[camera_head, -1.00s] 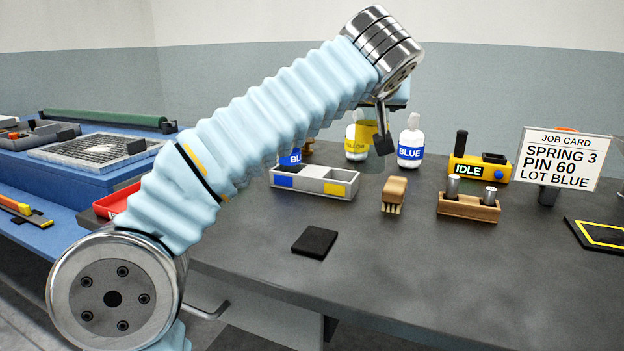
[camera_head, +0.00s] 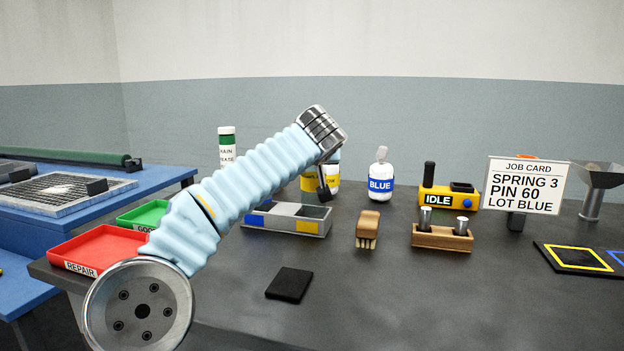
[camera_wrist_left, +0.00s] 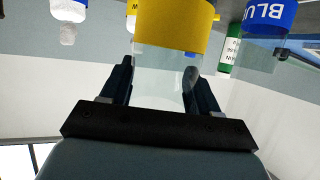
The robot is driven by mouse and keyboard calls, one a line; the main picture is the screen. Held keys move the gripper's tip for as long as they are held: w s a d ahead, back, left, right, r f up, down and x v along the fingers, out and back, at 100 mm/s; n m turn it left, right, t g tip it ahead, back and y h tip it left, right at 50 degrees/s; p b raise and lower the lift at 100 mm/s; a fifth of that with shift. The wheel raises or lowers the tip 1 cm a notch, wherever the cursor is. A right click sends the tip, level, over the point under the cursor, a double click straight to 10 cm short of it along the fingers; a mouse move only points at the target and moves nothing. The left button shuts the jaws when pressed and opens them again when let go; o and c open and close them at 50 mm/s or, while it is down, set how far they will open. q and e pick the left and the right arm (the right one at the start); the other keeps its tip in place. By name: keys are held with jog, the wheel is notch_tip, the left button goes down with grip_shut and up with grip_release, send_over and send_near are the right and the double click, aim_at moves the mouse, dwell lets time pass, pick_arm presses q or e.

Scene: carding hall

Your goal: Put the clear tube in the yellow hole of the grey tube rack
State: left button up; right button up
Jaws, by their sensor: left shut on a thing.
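My left gripper (camera_wrist_left: 160,66) is shut on the clear tube (camera_wrist_left: 160,85), which has a wide yellow band. In the head view only part of the tube's yellow band (camera_head: 309,181) shows beside my arm; its lower end is hidden. The grey tube rack (camera_head: 284,224) stands on the dark bench, with a blue mark at its left and a yellow mark at its right on the front. My left gripper is above and behind its right end. The rack's holes are not clearly visible. My right gripper is not in view.
A yellow-labelled bottle (camera_head: 332,178) and a blue-labelled bottle (camera_head: 381,184) stand behind. Right of the rack are a brush (camera_head: 367,226) and a wooden block (camera_head: 441,237) with metal pins. A black pad (camera_head: 289,284) lies in front. A red tray (camera_head: 104,246) is at left.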

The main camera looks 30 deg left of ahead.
pick_arm(q)
jog(key=shift+w+a+f, duration=0.25)
jog(key=shift+w+f, duration=0.05)
jog(key=shift+f, duration=0.15)
jog(key=shift+w+a+f+b, duration=0.15)
jog(key=shift+f+b, duration=0.1)
jog(key=shift+f, duration=0.7)
jog(key=shift+w+a+f+b, duration=0.1)
jog(key=shift+f+b, duration=0.1)
jog(key=shift+f, duration=0.75)
jog(key=o, duration=0.9)
jog(key=shift+f, duration=0.15)
jog(key=o, duration=0.5)
jog(key=shift+c, duration=0.2)
jog(key=b, duration=0.2)
send_near(313, 173)
jog(key=x, duration=0.4)
jog(key=shift+a, duration=0.15)
